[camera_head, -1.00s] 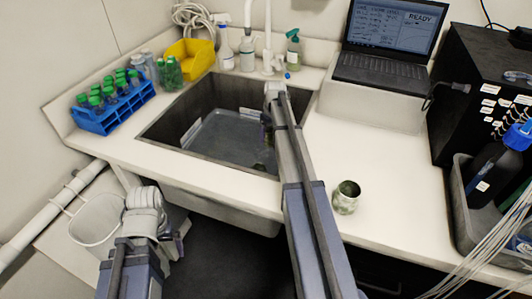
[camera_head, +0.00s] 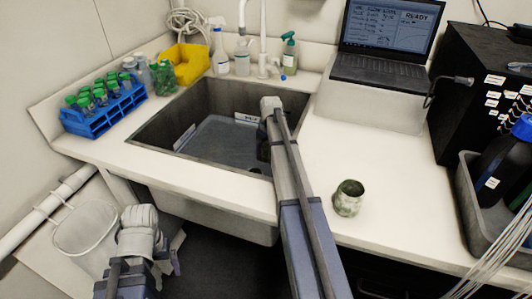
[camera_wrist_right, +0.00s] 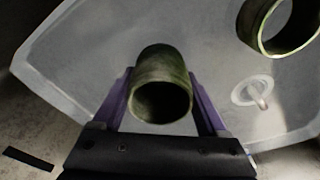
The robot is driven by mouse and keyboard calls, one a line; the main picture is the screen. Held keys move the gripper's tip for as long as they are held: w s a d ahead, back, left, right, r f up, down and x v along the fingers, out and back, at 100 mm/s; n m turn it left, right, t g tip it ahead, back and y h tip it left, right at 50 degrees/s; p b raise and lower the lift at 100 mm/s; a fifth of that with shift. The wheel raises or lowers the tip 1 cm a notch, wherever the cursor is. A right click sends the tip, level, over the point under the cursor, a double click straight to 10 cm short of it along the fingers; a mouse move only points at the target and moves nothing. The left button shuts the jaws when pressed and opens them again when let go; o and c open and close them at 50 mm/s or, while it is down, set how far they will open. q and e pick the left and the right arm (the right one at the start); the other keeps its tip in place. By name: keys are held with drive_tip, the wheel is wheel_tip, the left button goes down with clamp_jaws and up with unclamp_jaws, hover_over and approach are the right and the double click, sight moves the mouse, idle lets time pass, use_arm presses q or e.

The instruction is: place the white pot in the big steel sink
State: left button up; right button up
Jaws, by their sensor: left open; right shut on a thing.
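The big steel sink (camera_head: 170,110) is set into the counter at the centre left of the head view, with a grey tray (camera_head: 215,138) inside. My right gripper (camera_head: 263,145) is over the sink, largely hidden by its own arm. In the right wrist view it (camera_wrist_right: 163,100) is shut on a greenish, mottled pot (camera_wrist_right: 162,65), its open mouth towards the camera. A second greenish pot (camera_wrist_right: 252,20) shows at the upper right there. A pale, green-mottled pot (camera_head: 348,200) stands upright on the counter right of the sink. My left gripper (camera_head: 172,262) is open and empty below the counter's front.
A blue rack (camera_head: 98,118) of green-capped tubes and a yellow bin (camera_head: 187,68) stand left of and behind the sink. Spray bottles (camera_head: 289,55) and a tap line the back. A laptop (camera_head: 380,65) and a grey bin (camera_head: 462,205) are at right. The right counter is mostly clear.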

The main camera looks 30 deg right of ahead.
drive_tip(key=shift+f+b, duration=0.65)
drive_tip(key=o, duration=1.3)
drive_tip(key=shift+o, duration=0.2)
drive_tip(key=shift+r, duration=0.2)
wheel_tip(320, 180, up, 13)
drive_tip(key=s+p, duration=0.1)
drive_tip(key=p, duration=1.2)
drive_tip(key=shift+s, duration=0.25)
drive_tip(key=shift+d+f, duration=0.1)
drive_tip(key=shift+f, duration=0.05)
drive_tip(key=f+b, duration=0.4)
drive_tip(key=w+f+b, duration=0.1)
drive_tip(key=f+b, duration=0.7)
drive_tip(key=shift+w+f, duration=0.25)
drive_tip(key=shift+f, duration=0.05)
